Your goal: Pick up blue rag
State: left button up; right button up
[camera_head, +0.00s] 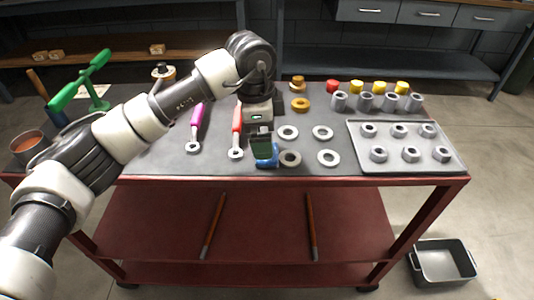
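The blue rag (267,162) lies near the front edge of the table, in the middle of the camera_head view. Only part of it shows, as my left gripper (264,158) is directly above it and covers much of it. My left arm comes in from the left and the gripper points down at the rag. The fingers overlap the rag in the picture, and I cannot tell whether they are open or shut on it. My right gripper is not in view.
A red-handled wrench (236,133) and a magenta-handled wrench (196,128) lie left of the gripper. Washers (290,158) lie close on the right. A tray of nuts (405,166) sits at the right. A green tool (85,82) and an orange-filled cup (30,147) stand at the left.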

pick_arm(q)
jog(key=f, duration=0.3)
jog(key=shift+s+d+f, duration=0.15)
jog(key=shift+d+f, duration=0.15)
jog(key=shift+f, duration=0.55)
jog(key=c, duration=0.9)
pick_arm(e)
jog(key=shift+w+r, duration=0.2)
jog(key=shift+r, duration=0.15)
